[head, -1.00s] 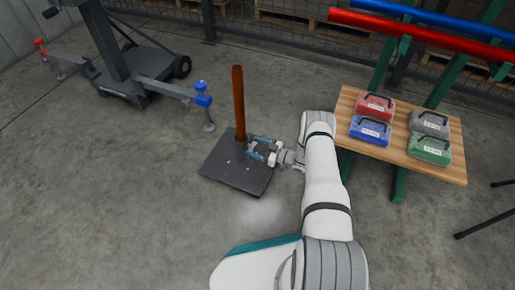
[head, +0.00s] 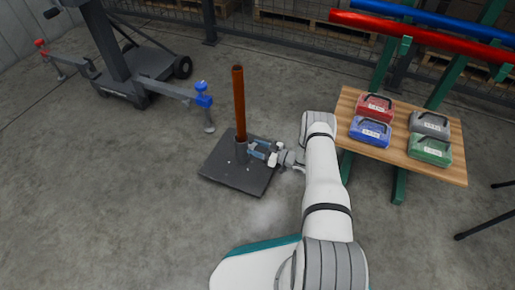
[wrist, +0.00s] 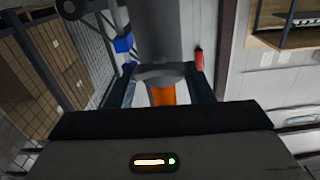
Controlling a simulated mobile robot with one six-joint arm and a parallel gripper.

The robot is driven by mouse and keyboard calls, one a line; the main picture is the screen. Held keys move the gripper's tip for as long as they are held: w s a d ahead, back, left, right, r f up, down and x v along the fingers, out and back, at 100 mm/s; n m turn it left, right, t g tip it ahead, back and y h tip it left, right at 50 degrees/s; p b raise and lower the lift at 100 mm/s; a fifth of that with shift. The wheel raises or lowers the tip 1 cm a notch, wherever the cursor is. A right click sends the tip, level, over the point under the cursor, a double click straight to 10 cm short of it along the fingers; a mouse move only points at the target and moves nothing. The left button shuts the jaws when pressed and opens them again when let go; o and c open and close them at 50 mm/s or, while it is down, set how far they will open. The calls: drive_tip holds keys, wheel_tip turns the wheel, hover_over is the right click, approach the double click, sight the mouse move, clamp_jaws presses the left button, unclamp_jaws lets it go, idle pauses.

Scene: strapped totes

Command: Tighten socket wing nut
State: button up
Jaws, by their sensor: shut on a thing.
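The orange-brown post (head: 239,105) stands upright in a short dark socket (head: 241,149) on a dark square base plate (head: 232,177) in the head view. My gripper (head: 257,150) is at the right side of the socket, low over the plate, with its jaws shut. The wing nut between the jaws is too small and hidden to make out, so I cannot tell its angle. The wrist view shows a grey cylinder (wrist: 160,30) straight ahead, with part of the orange post (wrist: 163,96) below its rim, between my dark fingers.
A wooden table (head: 440,170) at right holds red, blue, grey and green cases. Behind it a rack carries a red pipe (head: 430,38) and a blue pipe. A dark wheeled stand (head: 135,75) with blue and red clamps is at upper left. The floor around the plate is clear.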

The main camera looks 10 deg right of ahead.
drive_tip(key=m, duration=2.3)
drive_tip(key=f+m, duration=0.1)
drive_tip(key=m, duration=1)
drive_tip(key=shift+m, duration=0.3)
drive_tip(key=m, duration=0.6)
drive_tip(key=shift+s, duration=0.15)
drive_tip(key=m, duration=0.5)
drive_tip(key=shift+r+m, duration=0.1)
drive_tip(key=shift+m, duration=0.3)
drive_tip(key=m, duration=0.5)
drive_tip(key=shift+s+r, duration=0.1)
drive_tip(key=shift+o, duration=0.2)
drive_tip(key=shift+m, duration=0.4)
